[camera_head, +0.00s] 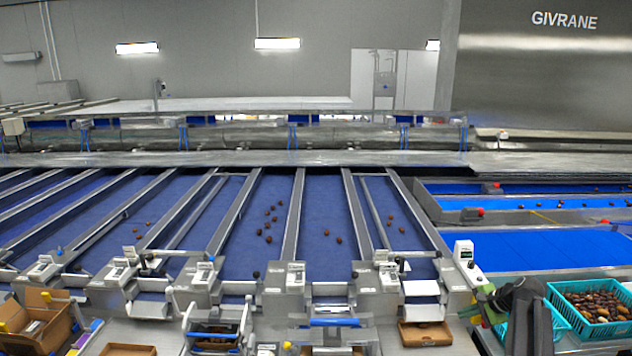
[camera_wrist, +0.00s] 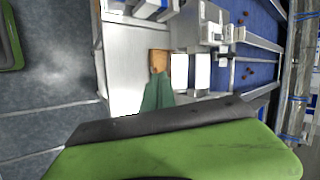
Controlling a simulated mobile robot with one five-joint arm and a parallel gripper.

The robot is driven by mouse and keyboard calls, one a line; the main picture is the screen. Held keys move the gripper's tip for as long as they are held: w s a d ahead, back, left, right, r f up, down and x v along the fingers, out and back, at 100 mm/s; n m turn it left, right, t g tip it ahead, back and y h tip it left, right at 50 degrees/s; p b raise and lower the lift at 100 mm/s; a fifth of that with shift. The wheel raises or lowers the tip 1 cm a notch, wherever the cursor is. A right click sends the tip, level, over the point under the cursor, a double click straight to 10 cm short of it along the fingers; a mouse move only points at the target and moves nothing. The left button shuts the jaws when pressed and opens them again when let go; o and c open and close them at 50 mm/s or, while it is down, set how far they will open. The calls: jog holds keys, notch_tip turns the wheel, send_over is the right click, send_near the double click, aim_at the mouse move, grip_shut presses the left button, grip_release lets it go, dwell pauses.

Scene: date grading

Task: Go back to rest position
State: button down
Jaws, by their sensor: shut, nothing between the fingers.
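In the wrist view, my gripper (camera_wrist: 157,80) shows as two dark green fingers lying together, with nothing visible between them. A green and black part of my own arm fills the bottom of that view. The fingertips overlap the near end of a small brown box (camera_wrist: 158,58) in the picture; I cannot tell how far they are from it. In the head view, dark parts of my arm stand at the lower right, in front of a turquoise crate (camera_head: 549,297); the fingertips cannot be made out there.
Blue sorting lanes (camera_head: 310,200) hold scattered brown dates (camera_head: 268,226). Metal stations line their front edge. Cardboard boxes (camera_head: 424,333) stand on the front bench, and the turquoise crate holds many dates. In the wrist view, grey floor (camera_wrist: 50,90) at left is mostly clear, beside a green-rimmed container (camera_wrist: 9,40).

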jog(key=s+a+f+n+g+b, duration=0.15)
jog(key=a+f+b, duration=0.3)
jog(key=a, duration=0.45)
jog(key=a+f+n+g+b, duration=0.1)
jog(key=a+f+n+b, duration=0.2)
jog(key=a+f, duration=0.5)
jog(key=a+f+n+g+b, duration=0.1)
jog(key=a+f+n+b, duration=0.2)
jog(key=a, duration=0.8)
jog(key=s+a+f+n+g+b, duration=0.2)
jog(key=s+a+f+n+b, duration=0.1)
jog(key=s+a+f+b, duration=0.4)
jog(key=s+n+g+h, duration=0.1)
jog(key=s+n+h, duration=0.2)
jog(key=s+n, duration=0.2)
jog(key=s+d+p, duration=0.1)
jog(key=s, duration=0.2)
jog(key=shift+f+h, duration=0.3)
